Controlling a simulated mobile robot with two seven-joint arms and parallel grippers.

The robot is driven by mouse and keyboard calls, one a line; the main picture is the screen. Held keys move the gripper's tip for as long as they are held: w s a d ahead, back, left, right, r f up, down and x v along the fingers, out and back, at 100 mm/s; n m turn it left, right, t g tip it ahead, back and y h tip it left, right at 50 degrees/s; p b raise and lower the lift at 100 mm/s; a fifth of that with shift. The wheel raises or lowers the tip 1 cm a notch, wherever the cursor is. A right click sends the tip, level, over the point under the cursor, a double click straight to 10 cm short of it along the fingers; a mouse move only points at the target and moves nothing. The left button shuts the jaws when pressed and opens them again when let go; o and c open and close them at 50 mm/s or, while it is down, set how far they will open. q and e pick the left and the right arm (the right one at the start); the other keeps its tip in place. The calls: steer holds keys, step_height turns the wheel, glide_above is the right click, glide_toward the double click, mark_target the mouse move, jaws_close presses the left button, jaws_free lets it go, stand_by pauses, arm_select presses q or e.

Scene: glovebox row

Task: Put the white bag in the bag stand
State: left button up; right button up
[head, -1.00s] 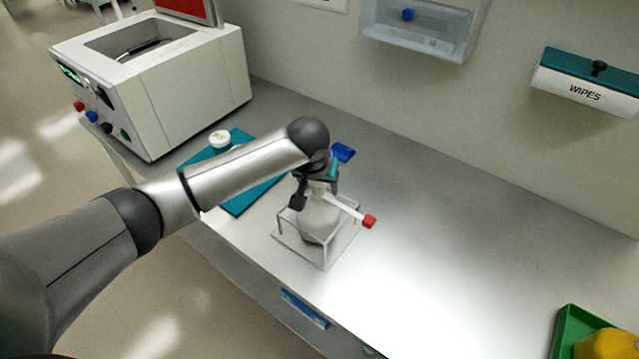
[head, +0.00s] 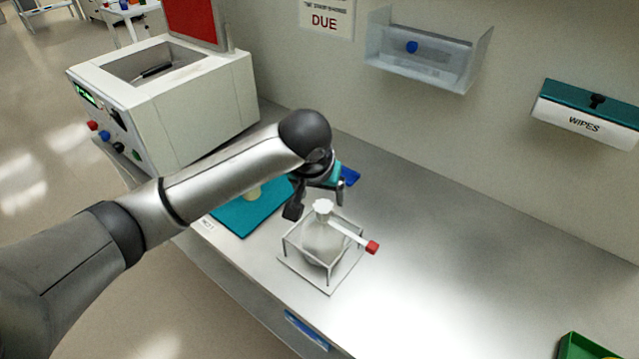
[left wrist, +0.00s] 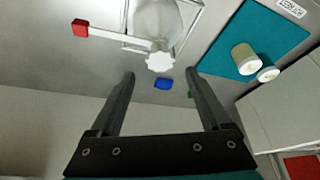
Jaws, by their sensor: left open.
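The white bag (head: 319,238) sits upright inside the wire bag stand (head: 291,258) on the bench. A white tube with a red end sticks out from it to the right. In the left wrist view the bag (left wrist: 155,20) and its white knobbed top show at the upper middle, beyond the fingertips. My left gripper (head: 318,208) is open and empty, just above and behind the bag's top, apart from it. In the left wrist view its two fingers (left wrist: 160,82) are spread with nothing between them. My right gripper is not in view.
A teal mat (head: 238,217) with white-capped jars (left wrist: 245,58) lies left of the stand. A white machine (head: 200,110) stands at the back left. A blue object (head: 350,175) lies behind the gripper. A green tray (head: 585,347) is at the lower right. The bench right of the stand is clear.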

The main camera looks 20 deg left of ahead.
arm_select(q)
steer(key=shift+v, duration=1.1)
